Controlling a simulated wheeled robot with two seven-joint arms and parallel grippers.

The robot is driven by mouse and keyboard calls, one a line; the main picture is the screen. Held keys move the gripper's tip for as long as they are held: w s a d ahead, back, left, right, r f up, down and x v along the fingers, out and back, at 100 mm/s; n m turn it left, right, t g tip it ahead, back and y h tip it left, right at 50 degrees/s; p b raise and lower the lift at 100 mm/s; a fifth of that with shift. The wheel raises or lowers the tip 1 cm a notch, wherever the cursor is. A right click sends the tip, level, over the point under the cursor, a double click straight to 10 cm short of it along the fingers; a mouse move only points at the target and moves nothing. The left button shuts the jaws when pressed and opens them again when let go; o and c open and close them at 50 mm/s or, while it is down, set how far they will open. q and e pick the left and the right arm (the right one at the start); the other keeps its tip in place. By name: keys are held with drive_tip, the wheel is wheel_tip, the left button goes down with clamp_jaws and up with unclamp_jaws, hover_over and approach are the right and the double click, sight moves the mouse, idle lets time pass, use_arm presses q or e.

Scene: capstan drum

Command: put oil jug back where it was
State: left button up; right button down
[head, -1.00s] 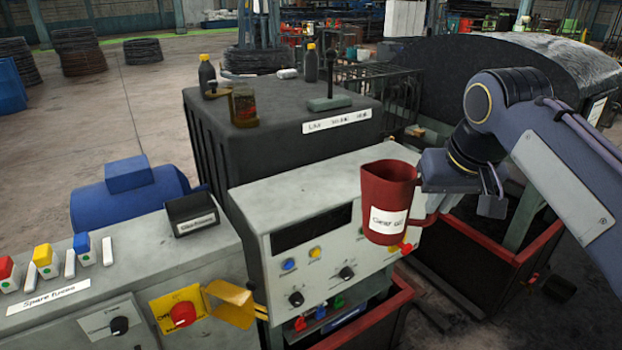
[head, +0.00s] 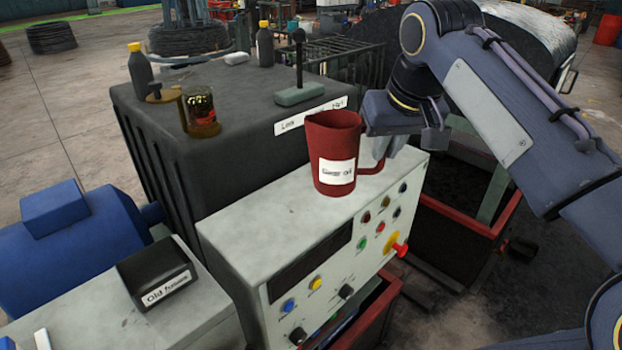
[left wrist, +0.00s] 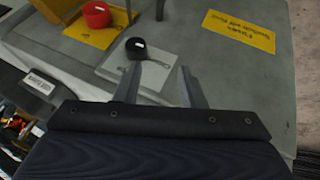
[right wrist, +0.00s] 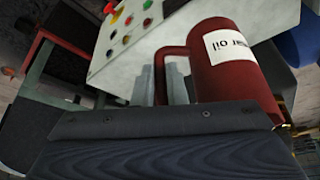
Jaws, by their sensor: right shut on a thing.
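The oil jug (head: 334,150) is dark red with a white label reading "Gear oil". In the head view it is upright over the top of the grey control console (head: 270,220); I cannot tell whether its base touches. My right gripper (head: 384,148) is shut on the jug's handle, at the jug's right side. The right wrist view shows the jug (right wrist: 232,75) and the handle between the fingers (right wrist: 166,78). My left gripper (left wrist: 160,84) is open and empty above a grey surface in the left wrist view, and out of the head view.
A dark cabinet (head: 230,125) behind the console carries bottles, a glass jar (head: 200,112) and a green-based handle tool (head: 299,92). A black box (head: 155,272) sits at the left.

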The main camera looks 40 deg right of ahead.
drive_tip(key=w+d+f+p, duration=0.1)
drive_tip(key=w+f, duration=0.3)
drive_tip(key=w+d+f+p, duration=0.1)
drive_tip(key=w+f, duration=0.3)
drive_tip(key=w+d+f+p, duration=0.1)
drive_tip(key=w+f, duration=0.3)
drive_tip(key=shift+w+f, duration=0.25)
drive_tip(key=c, duration=1.9)
unclamp_jaws()
drive_tip(key=shift+f, duration=0.2)
drive_tip(key=o, duration=0.4)
drive_tip(key=shift+o, duration=0.2)
drive_tip(key=shift+r, duration=0.1)
